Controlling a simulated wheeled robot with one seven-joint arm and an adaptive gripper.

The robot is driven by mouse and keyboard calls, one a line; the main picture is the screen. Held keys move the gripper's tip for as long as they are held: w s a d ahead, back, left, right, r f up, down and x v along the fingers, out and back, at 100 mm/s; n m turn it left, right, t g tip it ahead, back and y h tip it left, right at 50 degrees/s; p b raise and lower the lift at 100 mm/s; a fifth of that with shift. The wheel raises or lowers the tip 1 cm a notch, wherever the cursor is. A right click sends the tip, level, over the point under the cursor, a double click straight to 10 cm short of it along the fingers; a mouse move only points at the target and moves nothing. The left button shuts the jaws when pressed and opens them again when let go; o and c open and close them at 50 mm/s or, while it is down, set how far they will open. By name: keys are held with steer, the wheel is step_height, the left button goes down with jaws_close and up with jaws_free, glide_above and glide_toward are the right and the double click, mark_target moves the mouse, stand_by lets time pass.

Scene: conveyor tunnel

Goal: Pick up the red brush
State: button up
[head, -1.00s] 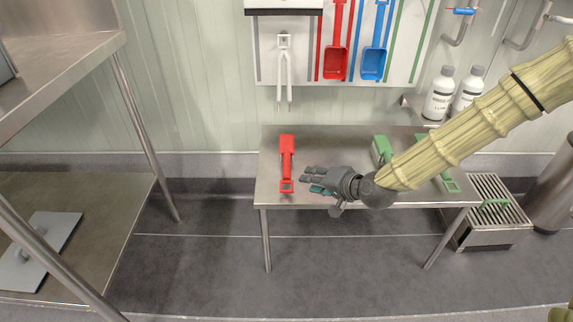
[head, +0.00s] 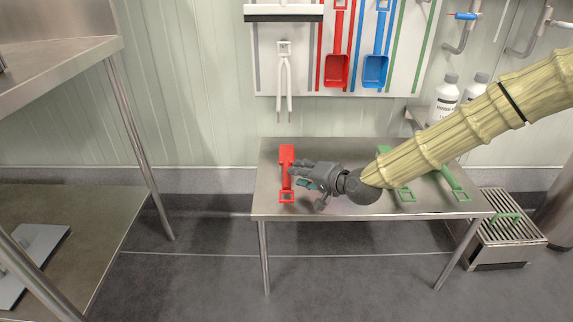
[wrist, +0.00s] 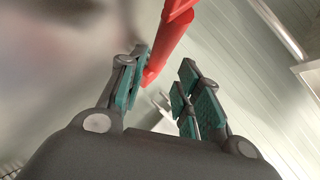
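The red brush (head: 287,156) lies on the left part of the steel table, its block end toward the wall and its looped handle end toward the front edge. My gripper (head: 293,175) is just right of the brush's handle, pointing left, and its fingers overlap the handle's edge in the head view. In the wrist view my gripper (wrist: 163,62) is open, with teal pads apart. The red brush (wrist: 168,45) shows there ahead of and between the fingers, close to the left one. I cannot tell whether they touch.
The steel table (head: 345,206) also holds green tools (head: 452,182), partly behind my arm. Red (head: 337,70) and blue (head: 375,70) scoops hang on the wall board above. White bottles (head: 443,98) stand at the right. A steel shelf (head: 60,65) is at the left.

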mark_target(286, 158)
steer(key=shift+f+b+x, duration=0.15)
steer(key=shift+b+x, duration=0.65)
steer(key=shift+x, duration=0.35)
steer(key=shift+f+b+x, duration=0.15)
steer(key=shift+b+x, duration=0.65)
steer(key=shift+x, duration=0.3)
steer(key=shift+w+a, duration=0.2)
jaws_close()
